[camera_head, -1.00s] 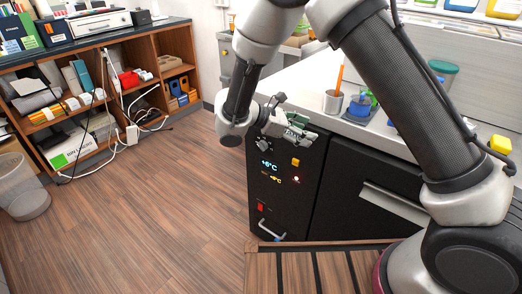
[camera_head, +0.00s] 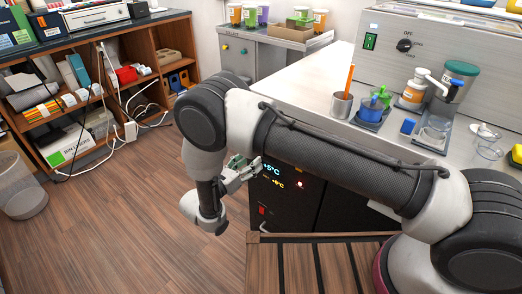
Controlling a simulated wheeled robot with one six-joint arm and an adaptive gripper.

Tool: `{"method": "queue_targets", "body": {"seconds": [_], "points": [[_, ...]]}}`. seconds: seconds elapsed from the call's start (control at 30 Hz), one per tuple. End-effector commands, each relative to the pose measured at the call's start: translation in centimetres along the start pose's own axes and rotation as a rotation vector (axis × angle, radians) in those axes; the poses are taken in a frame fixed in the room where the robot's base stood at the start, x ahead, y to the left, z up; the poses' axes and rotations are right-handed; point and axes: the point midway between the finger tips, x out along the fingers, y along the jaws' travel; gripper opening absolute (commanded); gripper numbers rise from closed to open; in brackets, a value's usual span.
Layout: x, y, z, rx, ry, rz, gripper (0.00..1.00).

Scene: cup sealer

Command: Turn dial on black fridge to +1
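The black fridge (camera_head: 284,204) stands under the counter at the middle of the view. Its blue display (camera_head: 272,168) seems to read +5°C, with a smaller orange reading (camera_head: 278,184) below that is hard to make out. A small red light (camera_head: 299,184) glows beside it. My gripper (camera_head: 256,164) is at the fridge's upper left front, just left of the display, pointing right toward it. The dial is hidden behind my gripper and arm, so I cannot tell whether they touch. Whether the fingers are open or shut does not show clearly.
My forearm crosses in front of the fridge and counter edge. On the white counter (camera_head: 308,84) stand a metal cup with an orange stick (camera_head: 342,104), a blue container (camera_head: 371,108) and a sealer machine (camera_head: 430,45).

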Motion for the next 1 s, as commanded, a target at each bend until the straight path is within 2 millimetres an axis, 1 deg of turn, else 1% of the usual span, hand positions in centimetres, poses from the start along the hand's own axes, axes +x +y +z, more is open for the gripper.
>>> {"method": "queue_targets", "body": {"seconds": [0.03, 0.2, 0.3, 0.4, 0.53, 0.77, 0.8, 0.97, 1.0], "points": [[0.9, -0.1, 0.0, 0.0, 0.001, -0.005, 0.58], [3.9, -0.2, 0.0, -0.001, 0.003, -0.007, 0.58], [5.4, -0.2, 0.0, 0.0, 0.003, -0.007, 0.58], [6.5, -0.2, 0.0, 0.001, 0.003, -0.006, 0.58], [7.0, -0.1, 0.0, 0.001, 0.003, -0.005, 0.58], [7.1, -0.1, 0.0, 0.001, 0.003, -0.004, 0.58], [7.1, -0.1, 0.0, 0.001, 0.003, -0.004, 0.51], [7.1, -0.1, 0.0, 0.001, 0.003, -0.004, 0.22], [7.1, -0.1, 0.0, 0.001, 0.003, -0.004, 0.14]]}}
